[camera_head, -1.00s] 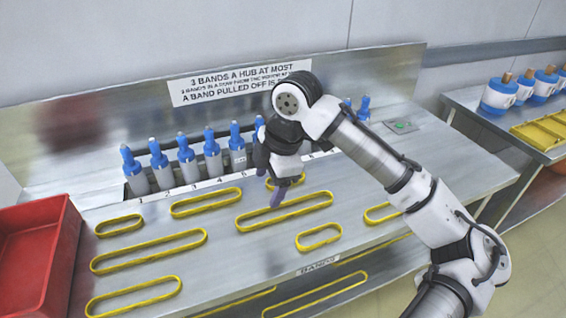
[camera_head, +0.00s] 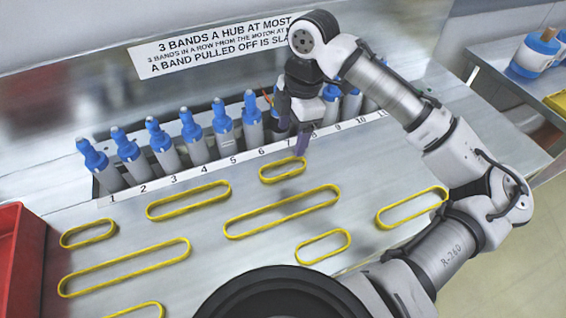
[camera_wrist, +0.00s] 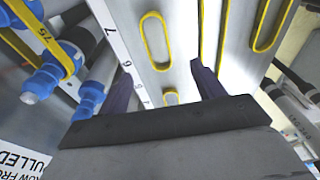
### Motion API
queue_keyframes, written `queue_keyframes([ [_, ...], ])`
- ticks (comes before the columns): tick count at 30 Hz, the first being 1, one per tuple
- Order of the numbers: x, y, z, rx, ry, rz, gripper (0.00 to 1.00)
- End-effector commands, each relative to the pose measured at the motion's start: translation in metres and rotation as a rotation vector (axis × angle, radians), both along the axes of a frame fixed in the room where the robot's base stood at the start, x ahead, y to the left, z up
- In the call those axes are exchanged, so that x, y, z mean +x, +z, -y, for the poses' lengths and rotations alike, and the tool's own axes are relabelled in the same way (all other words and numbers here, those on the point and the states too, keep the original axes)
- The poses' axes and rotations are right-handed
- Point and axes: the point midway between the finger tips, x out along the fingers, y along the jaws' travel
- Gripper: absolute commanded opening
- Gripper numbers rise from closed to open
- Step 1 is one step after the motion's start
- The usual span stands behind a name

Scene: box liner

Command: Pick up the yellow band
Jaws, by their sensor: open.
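Several yellow bands lie flat on the metal table in the head view. They include a small one (camera_head: 283,160) near label 7, a long one (camera_head: 283,232) in the middle and a short one (camera_head: 323,262) in front of it. I cannot tell which one the task means. My gripper (camera_head: 303,145) hangs near the small band by the numbered strip, open and empty. In the wrist view its purple fingers (camera_wrist: 162,88) stand apart, with flat bands beyond them. A yellow band marked 75 (camera_wrist: 65,55) is around a blue-topped part at the upper left of that view.
A row of blue-topped grey hubs (camera_head: 190,130) stands behind the numbered strip (camera_head: 203,170), close to my gripper. A red bin (camera_head: 25,235) is at the left edge. A sign (camera_head: 215,45) is on the back panel. A side table at the right holds blue-and-white spools (camera_head: 535,52).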

Motion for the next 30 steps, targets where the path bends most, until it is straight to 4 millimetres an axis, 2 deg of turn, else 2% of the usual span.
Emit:
queue_keyframes([
  [3, -0.002, -0.024, -0.003, 0.0, 0.0, -0.002, 0.67],
  [6, -0.002, -0.039, -0.005, 0.0, 0.0, -0.002, 0.67],
  [14, -0.002, -0.056, -0.008, 0.001, 0.0, -0.001, 0.67],
  [22, -0.002, -0.093, -0.015, 0.0, -0.001, -0.002, 0.67],
  [30, -0.002, -0.102, -0.016, 0.0, -0.001, 0.001, 0.67],
])
